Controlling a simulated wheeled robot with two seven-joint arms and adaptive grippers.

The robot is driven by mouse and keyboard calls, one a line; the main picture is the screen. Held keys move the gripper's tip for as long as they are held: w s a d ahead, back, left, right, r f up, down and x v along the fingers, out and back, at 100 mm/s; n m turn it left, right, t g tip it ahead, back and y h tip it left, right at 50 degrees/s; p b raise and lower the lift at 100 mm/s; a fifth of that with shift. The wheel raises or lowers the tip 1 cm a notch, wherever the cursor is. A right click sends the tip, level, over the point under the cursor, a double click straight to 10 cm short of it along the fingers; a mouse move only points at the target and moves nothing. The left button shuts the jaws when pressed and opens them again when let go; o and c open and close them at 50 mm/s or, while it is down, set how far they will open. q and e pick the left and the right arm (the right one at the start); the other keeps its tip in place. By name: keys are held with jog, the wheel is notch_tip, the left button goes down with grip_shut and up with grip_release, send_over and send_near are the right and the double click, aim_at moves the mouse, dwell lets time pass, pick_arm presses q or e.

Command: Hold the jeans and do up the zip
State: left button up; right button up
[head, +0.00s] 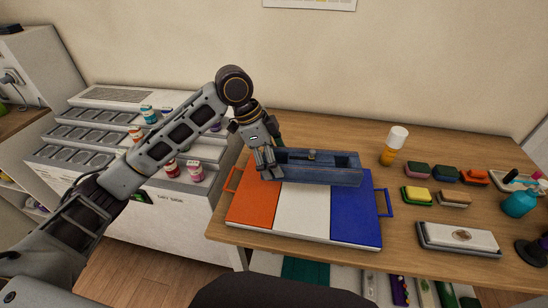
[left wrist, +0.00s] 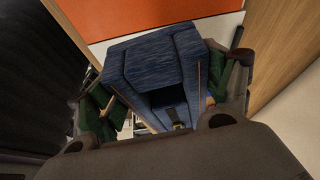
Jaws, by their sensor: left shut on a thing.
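The jeans (head: 325,175) show as a blue denim block with an open recess along its top. They lie at the back of a board with orange, white and blue panels. A small zip pull (head: 312,155) shows near the middle of the recess; how far the zip is done up is too small to tell. My left gripper (head: 268,172) is shut on the left end of the jeans. In the left wrist view, the denim (left wrist: 150,65) sits between its green-padded fingers (left wrist: 170,100), with the dark pull (left wrist: 177,117) beyond. My right gripper is out of view.
The three-panel board (head: 300,215) has handles on both sides. A white unit with small jars (head: 195,170) stands left.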

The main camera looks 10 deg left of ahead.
pick_arm(q)
jog(key=shift+f, duration=4.65)
dwell(0.5)
jog(key=o, duration=0.9)
jog(key=c, duration=0.6)
jog(key=shift+c, duration=0.2)
dwell(0.8)
